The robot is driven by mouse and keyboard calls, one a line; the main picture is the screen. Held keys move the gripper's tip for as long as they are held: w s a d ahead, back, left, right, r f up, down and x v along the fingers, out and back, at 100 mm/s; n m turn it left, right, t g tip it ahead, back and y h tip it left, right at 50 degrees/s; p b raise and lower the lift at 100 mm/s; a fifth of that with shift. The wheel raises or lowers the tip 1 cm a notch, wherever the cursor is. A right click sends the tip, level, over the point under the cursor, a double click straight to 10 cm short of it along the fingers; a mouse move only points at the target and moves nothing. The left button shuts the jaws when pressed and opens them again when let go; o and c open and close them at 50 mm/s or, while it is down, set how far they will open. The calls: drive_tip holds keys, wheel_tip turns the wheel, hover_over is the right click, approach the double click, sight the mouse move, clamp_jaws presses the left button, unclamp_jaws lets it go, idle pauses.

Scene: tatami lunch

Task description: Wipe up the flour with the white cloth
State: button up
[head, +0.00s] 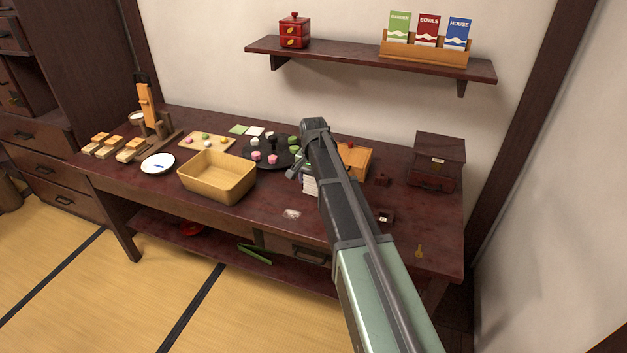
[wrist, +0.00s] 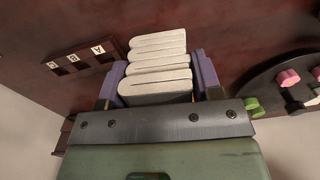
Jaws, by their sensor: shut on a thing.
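My gripper (wrist: 158,82) is shut on a white folded stack with rounded layered edges, which looks like the white cloth (wrist: 158,62). The fingers stand on either side of it. In the head view the white layers (head: 309,186) show just left of my arm, over the dark red table; most of my gripper is hidden behind the arm there. Whether the cloth touches the table is unclear. A small pale patch that looks like the flour (head: 291,213) lies near the table's front edge, below and slightly left of the cloth. It cannot be made out in the wrist view.
A round black tray (head: 257,163) with sweets lies left of my gripper. An empty tan basket (head: 248,187) stands further left. A wooden box (head: 358,158) and a dark chest (head: 437,161) are to the right. A small dark block (head: 385,216) and yellow key (head: 419,251) lie near the front.

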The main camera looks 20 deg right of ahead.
drive_tip(key=shift+r, duration=0.3)
